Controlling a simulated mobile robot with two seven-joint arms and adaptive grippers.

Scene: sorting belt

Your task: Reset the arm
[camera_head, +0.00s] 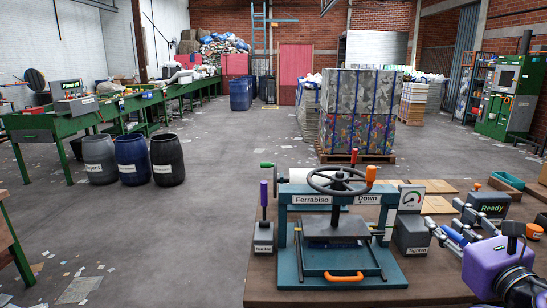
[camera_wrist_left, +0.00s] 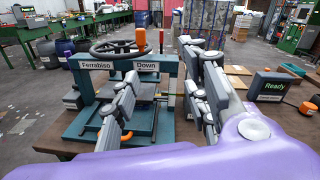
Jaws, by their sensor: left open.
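My left gripper (camera_head: 446,218) is at the right edge of the head view, with a purple body and grey jointed fingers. It is over the right part of the brown table, to the right of the press. In the left wrist view its two fingers (camera_wrist_left: 163,75) are spread apart with nothing between them. The blue-green press (camera_head: 340,235), labelled "Ferrabiso" and "Down", has a dark handwheel (camera_head: 341,180) with an orange knob. It stands beyond the fingers in the left wrist view (camera_wrist_left: 95,66). My right gripper is not in view.
A grey "Tighten" box (camera_head: 411,235) and a dark "Ready" box (camera_head: 490,206) stand close to my gripper. A purple-handled lever (camera_head: 264,215) stands left of the press. Barrels (camera_head: 132,160), a green conveyor (camera_head: 60,122) and a pallet stack (camera_head: 358,110) are farther off. The middle floor is mostly clear.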

